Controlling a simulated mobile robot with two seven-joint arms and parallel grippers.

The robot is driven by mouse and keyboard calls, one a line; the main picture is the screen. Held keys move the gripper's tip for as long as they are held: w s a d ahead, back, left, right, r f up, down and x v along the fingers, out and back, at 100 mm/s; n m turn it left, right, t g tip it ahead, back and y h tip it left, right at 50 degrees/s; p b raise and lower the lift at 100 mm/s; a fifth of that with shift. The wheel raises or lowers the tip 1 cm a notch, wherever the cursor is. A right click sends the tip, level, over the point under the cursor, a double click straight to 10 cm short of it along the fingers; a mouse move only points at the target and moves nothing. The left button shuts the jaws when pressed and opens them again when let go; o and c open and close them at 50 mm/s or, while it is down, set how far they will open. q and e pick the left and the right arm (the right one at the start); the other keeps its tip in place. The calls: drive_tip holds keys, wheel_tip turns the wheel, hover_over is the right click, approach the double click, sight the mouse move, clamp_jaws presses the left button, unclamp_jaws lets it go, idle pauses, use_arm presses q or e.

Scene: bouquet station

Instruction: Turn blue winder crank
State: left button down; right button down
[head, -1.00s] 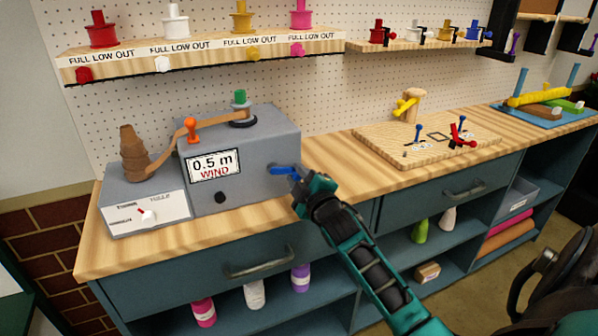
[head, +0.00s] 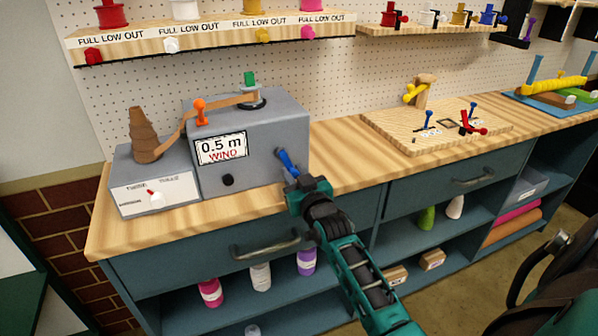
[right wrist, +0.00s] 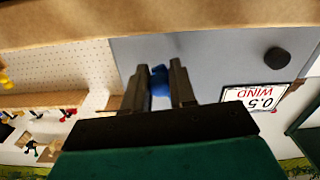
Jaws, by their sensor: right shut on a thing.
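The grey winder box (head: 250,140) stands on the wooden bench, with a display reading "0.5 m WIND" (head: 221,147). Its blue crank (head: 287,160) sticks out at the right of the front face and slants down to the right. My right gripper (head: 292,177) is shut on the lower end of the crank. In the right wrist view the blue crank (right wrist: 160,82) sits between the two dark fingers (right wrist: 160,88). The fingers hide part of the crank. My left gripper is not in view.
An orange lever (head: 200,112) and a green-topped spool (head: 250,80) are on the winder. A wooden board with small levers (head: 440,125) lies to the right. The bench front between is clear.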

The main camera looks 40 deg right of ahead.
drive_tip(key=m, duration=0.1)
drive_tip(key=a+m, duration=0.1)
drive_tip(key=m, duration=0.1)
drive_tip(key=shift+w+a+m, duration=0.1)
drive_tip(key=shift+w+m, duration=0.1)
drive_tip(key=shift+m, duration=0.1)
drive_tip(key=shift+w+a+m, duration=0.1)
drive_tip(key=shift+a+m, duration=0.2)
drive_tip(key=shift+m, duration=0.4)
drive_tip(key=shift+a+m, duration=0.25)
drive_tip(key=shift+m, duration=0.45)
drive_tip(key=c, duration=1)
unclamp_jaws()
drive_tip(key=shift+c, duration=0.2)
drive_tip(key=shift+o, duration=0.5)
drive_tip(key=shift+a+f, duration=0.1)
drive_tip(key=shift+a, duration=0.05)
